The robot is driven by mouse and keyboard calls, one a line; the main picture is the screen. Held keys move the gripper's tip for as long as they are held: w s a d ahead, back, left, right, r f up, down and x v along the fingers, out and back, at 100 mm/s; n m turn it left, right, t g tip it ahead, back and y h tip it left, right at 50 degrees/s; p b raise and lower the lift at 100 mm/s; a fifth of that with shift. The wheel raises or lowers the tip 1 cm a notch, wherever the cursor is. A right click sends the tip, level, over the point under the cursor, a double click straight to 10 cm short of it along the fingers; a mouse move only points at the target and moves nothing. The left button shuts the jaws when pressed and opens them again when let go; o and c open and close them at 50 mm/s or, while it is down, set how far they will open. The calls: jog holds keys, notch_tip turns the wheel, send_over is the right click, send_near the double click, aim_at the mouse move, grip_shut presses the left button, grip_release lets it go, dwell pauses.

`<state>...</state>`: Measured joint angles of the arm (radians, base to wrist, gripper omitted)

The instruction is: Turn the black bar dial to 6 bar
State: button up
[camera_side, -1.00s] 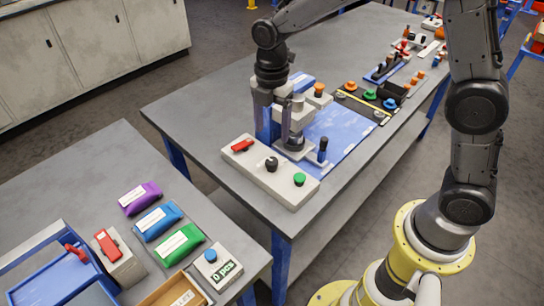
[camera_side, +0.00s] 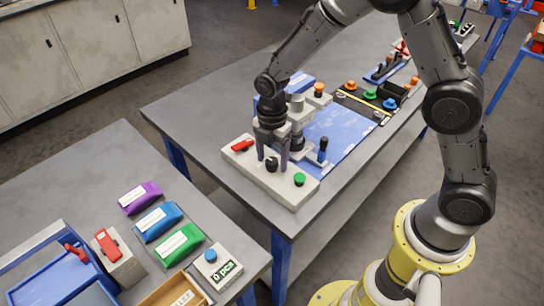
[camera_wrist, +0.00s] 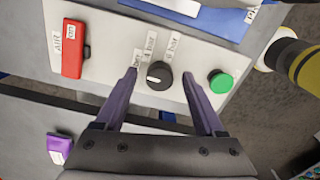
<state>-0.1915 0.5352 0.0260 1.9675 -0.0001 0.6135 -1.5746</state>
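The black bar dial (camera_wrist: 159,75) sits on a pale control panel (camera_side: 240,167), between a red switch and a green button. In the wrist view its white mark shows on its left part. Several white labels stand above it; the middle one seems to read 4 bar and the right one (camera_wrist: 174,46) 6 bar. The dial also shows in the side view (camera_side: 271,164). My gripper (camera_wrist: 160,76) is open, pointing down, one finger on each side of the dial, with gaps between. Whether the fingertips are level with the knob I cannot tell.
The red switch (camera_wrist: 73,48), marked AIR and ON, is left of the dial and the green button (camera_wrist: 221,82) is right. A grey machine with a post (camera_side: 297,115) stands close behind the panel. A blue sheet (camera_side: 345,130) lies beside it.

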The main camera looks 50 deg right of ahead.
grip_shut()
jog(key=shift+r+m, duration=0.1)
jog(key=shift+m, duration=0.3)
jog(key=m, duration=0.3)
jog(key=shift+m, duration=0.4)
jog(key=m, duration=1)
jog(key=shift+m, duration=2.6)
